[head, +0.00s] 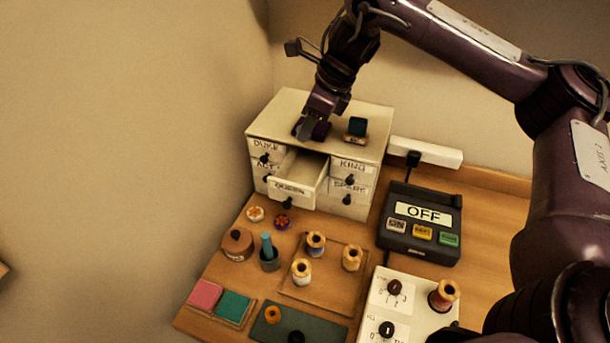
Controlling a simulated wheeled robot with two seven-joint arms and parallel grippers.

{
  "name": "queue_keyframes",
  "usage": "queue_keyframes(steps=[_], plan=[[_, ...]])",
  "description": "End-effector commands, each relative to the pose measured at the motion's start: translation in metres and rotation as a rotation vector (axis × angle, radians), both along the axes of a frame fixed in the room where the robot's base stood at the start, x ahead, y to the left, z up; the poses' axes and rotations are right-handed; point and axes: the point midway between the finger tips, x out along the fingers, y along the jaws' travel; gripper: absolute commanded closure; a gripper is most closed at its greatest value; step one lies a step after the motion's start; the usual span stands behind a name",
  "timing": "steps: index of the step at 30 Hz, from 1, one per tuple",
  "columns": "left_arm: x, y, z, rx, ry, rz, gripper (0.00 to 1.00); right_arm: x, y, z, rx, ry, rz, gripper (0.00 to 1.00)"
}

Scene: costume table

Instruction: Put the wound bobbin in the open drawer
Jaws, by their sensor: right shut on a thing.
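My right gripper (308,132) comes down from above at the top of the white drawer cabinet (285,112), behind the open drawer. It is shut on a small dark purplish thing, mostly hidden by the fingers; I cannot tell whether this is the wound bobbin. The open drawer (291,191), labelled QUEEN, sticks out of the cabinet's front, and its visible inside looks empty. A spool with reddish-brown winding (444,296) stands on a white box with knobs at the lower right. My left gripper is not in view.
A black OFF box (421,222) stands right of the cabinet. Several spools stand on a wooden board (329,284) in front. A lidded brown pot (237,245) is at left.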

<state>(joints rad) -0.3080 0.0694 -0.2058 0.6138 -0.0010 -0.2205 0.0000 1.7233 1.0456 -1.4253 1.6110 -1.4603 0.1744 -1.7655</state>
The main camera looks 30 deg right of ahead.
Motion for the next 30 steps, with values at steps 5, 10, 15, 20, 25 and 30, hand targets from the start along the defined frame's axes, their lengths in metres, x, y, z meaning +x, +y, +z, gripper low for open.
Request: queue_keyframes(steps=[5, 10, 15, 20, 25, 30], plan=[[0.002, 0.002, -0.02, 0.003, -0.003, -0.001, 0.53, -0.001, 0.001, -0.05, 0.002, 0.006, 0.001, 0.97], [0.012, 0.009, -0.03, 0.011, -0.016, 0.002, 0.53, -0.001, 0.001, -0.082, 0.002, 0.004, 0.001, 0.97], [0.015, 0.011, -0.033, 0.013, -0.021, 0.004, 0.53, 0.0, 0.001, -0.094, 0.001, 0.0, 0.001, 0.97], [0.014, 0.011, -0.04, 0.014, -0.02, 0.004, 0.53, 0.0, 0.001, -0.111, 0.001, 0.003, 0.001, 0.97], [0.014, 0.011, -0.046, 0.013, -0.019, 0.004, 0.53, 0.0, 0.001, -0.129, 0.002, 0.002, 0.002, 0.97], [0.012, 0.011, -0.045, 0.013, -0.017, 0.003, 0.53, 0.0, 0.001, -0.129, 0.0, -0.001, 0.002, 0.97]])
